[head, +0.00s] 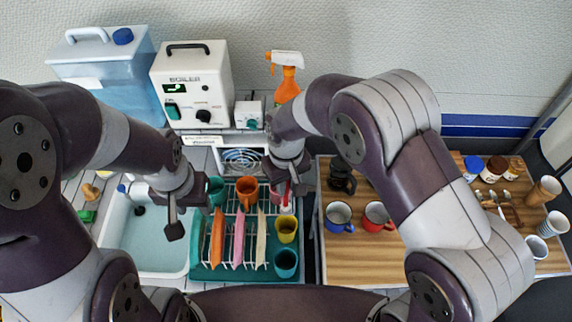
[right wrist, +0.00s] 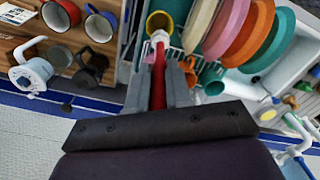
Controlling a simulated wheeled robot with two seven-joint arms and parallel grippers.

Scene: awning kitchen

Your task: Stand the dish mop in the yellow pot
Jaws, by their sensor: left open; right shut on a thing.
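The dish mop has a red handle and a white end; it shows in the head view (head: 286,207) and the right wrist view (right wrist: 158,68). My right gripper (right wrist: 166,85) is shut on its red handle, white end pointing away from the wrist. In the head view my right gripper (head: 287,183) is at the rack's upper right, partly hidden by its arm. The yellow pot (head: 286,230) stands at the rack's right side, just below the mop in the picture; it shows beyond the white end in the wrist view (right wrist: 157,20). My left gripper (head: 174,222) is open and empty over the sink.
The teal dish rack (head: 203,271) holds orange, pink and cream plates. Teal pots (head: 286,263) and an orange pot (head: 247,188) stand near the yellow one. The water-filled sink (head: 150,250) is left; a wooden counter (head: 350,265) with mugs is right.

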